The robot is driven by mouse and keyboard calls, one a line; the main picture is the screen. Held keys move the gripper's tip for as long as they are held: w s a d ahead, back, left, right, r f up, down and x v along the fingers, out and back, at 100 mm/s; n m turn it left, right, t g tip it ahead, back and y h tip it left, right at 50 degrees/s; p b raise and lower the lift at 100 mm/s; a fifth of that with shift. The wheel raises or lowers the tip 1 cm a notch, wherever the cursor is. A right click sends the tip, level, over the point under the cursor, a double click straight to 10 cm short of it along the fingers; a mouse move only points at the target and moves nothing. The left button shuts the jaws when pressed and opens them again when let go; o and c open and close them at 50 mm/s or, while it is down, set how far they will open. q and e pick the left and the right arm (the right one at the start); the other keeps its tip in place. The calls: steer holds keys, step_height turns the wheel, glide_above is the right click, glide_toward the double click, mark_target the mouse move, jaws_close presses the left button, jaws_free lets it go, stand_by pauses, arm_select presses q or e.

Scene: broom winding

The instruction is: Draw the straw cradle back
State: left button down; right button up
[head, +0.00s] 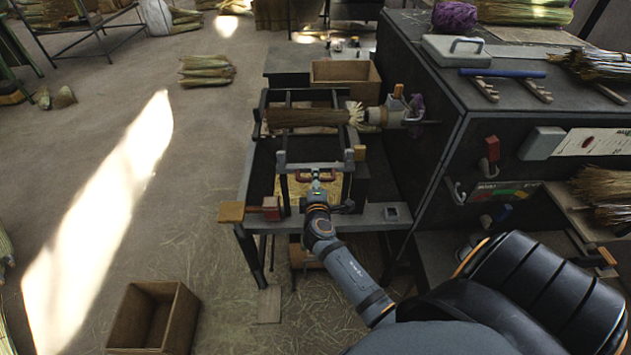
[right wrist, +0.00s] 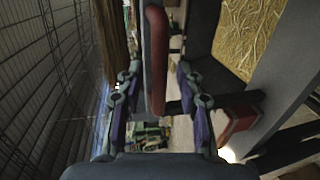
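The straw cradle (head: 281,160) is a dark metal frame on a low bench, with a bundle of straw (head: 300,117) lying across it. The bundle's right end meets a pale round clamp head (head: 390,112). A red handle (head: 301,178) is on the cradle's near side. My right gripper (head: 316,177) is at this handle. In the right wrist view, the red handle (right wrist: 156,60) lies between the two fingers of my right gripper (right wrist: 158,92), with gaps on both sides. The fingers are open and do not appear to touch it. My left gripper is not in view.
An orange-wood block with a red clamp (head: 271,208) sits at the bench's near left corner. A large dark cabinet (head: 440,130) stands close on the right. A cardboard box (head: 345,75) is behind the cradle. An open wooden box (head: 150,310) stands on the floor, which is mostly clear to the left.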

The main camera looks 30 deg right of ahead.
steer(key=v, duration=0.7)
steer(key=shift+s+f, duration=0.1)
steer(key=s+a+f+m+g+y, duration=0.15)
steer(key=s+f, duration=0.25)
steer(key=f, duration=0.7)
steer(key=s+a+f+m+g+y, duration=0.1)
steer(key=s+a+f+g+y, duration=0.2)
steer(key=f, duration=0.8)
steer(key=s+f+m+g+y, duration=0.1)
steer(key=s+f+g, duration=0.1)
steer(key=s+f, duration=0.6)
steer(key=s+d+f+m+g+y, duration=0.1)
steer(key=s+f+m, duration=0.3)
steer(key=s+f, duration=0.4)
steer(key=s+d+f+m+g+y, duration=0.1)
steer(key=s+f+m+g, duration=0.3)
steer(key=s+f, duration=0.5)
steer(key=s, duration=0.7)
